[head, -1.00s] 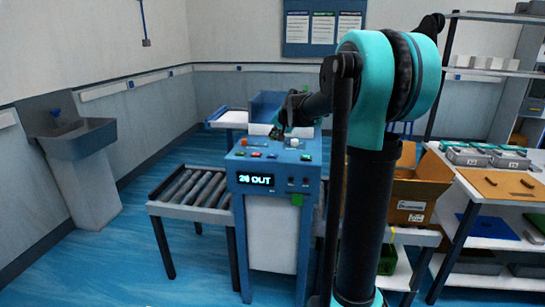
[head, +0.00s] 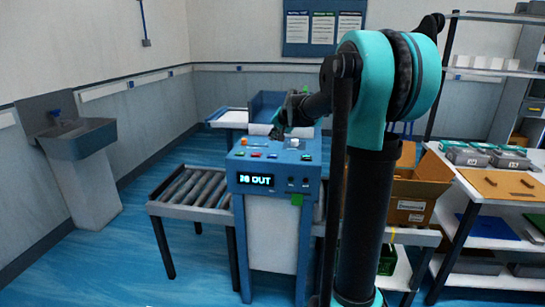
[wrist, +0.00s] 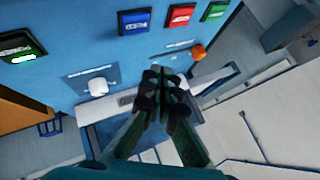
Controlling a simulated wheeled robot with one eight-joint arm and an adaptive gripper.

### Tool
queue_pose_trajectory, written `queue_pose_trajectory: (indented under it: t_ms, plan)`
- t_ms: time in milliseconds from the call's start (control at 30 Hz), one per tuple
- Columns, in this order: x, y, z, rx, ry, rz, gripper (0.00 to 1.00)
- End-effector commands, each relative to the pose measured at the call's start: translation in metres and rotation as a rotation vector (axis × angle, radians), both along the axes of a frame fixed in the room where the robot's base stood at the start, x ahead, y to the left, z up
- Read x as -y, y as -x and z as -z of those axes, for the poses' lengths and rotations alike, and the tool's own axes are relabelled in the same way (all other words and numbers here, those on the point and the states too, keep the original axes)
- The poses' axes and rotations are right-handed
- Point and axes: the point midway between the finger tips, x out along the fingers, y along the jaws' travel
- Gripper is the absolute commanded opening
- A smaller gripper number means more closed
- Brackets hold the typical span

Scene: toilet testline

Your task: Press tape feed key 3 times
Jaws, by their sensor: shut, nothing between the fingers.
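A blue machine (head: 262,165) has a sloped panel with several coloured keys and a lit display (head: 257,180). In the wrist view are a blue key (wrist: 135,20), a red key (wrist: 181,14), a green key (wrist: 214,10) and a lit green key (wrist: 20,48). Their labels are too blurred to tell which one is tape feed. My gripper (wrist: 164,75) is shut and empty, in view over the panel's rear edge between a white knob (wrist: 97,87) and an orange knob (wrist: 198,53). In the head view my gripper (head: 277,132) is above the panel's back, seemingly apart from the keys.
A roller conveyor (head: 190,188) adjoins the machine's left side. A cardboard box (head: 415,190) stands to its right, and a shelf rack (head: 490,190) stands farther right. A sink (head: 75,138) is at the left wall. The floor in front on the left is clear.

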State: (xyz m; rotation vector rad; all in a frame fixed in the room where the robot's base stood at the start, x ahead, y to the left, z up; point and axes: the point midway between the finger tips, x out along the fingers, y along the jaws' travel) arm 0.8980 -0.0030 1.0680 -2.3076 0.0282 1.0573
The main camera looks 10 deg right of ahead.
Motion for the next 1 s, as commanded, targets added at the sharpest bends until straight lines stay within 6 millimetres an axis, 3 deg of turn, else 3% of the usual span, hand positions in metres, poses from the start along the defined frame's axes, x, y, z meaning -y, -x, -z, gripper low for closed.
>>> queue_pose_trajectory:
  t_ms: [700,1000]
  plan:
    - [0.000,0.000,-0.001,0.000,0.000,0.000,0.00]
    - [0.000,0.000,-0.036,0.000,0.000,0.000,0.00]
